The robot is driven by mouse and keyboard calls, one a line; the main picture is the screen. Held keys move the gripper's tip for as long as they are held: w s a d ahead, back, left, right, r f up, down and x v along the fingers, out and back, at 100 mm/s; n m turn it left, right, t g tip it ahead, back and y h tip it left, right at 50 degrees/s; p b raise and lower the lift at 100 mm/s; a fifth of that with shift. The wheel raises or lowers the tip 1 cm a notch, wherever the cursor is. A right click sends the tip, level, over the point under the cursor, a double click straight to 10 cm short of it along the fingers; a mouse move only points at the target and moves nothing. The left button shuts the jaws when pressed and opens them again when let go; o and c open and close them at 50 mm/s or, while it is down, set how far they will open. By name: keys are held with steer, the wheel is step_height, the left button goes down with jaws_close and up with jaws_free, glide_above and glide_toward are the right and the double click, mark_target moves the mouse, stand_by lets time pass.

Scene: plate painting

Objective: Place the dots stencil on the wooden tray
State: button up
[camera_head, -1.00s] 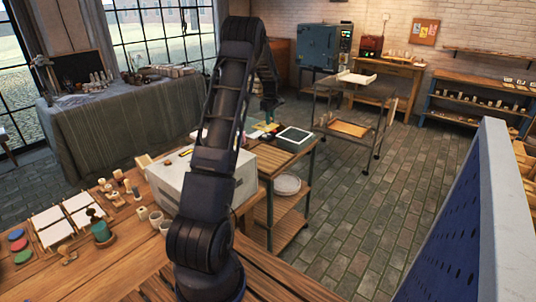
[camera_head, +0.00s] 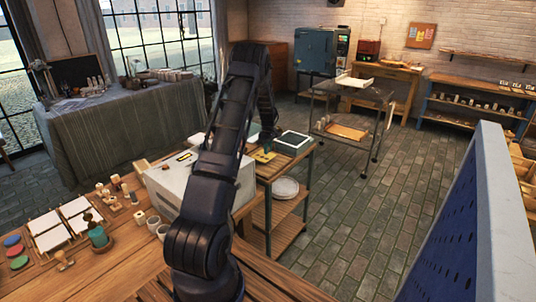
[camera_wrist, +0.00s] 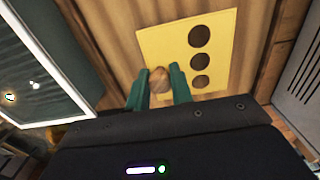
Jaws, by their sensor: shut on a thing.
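The dots stencil is a flat yellow plate with a row of three round holes, seen in the wrist view (camera_wrist: 222,28) and small in the head view (camera_head: 266,157). My gripper (camera_wrist: 160,84) has green fingers shut on the stencil's round wooden knob (camera_wrist: 160,77). The stencil is over a ribbed wooden surface (camera_wrist: 108,28), which looks like the top of the wooden cart (camera_head: 268,172). I cannot tell whether it touches that surface. I cannot tell for certain whether this surface is the wooden tray.
A dark panel with a pale frame (camera_head: 294,140) lies on the cart, right of my gripper in the head view. A pale grey box (camera_head: 180,185) stands left of the cart. White plates (camera_head: 286,187) sit on the cart's lower shelf. A metal trolley (camera_head: 350,107) stands behind.

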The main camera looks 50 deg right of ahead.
steer(key=shift+f, duration=1.35)
steer(key=shift+f, duration=0.15)
steer(key=o, duration=0.9)
steer(key=shift+o, duration=0.2)
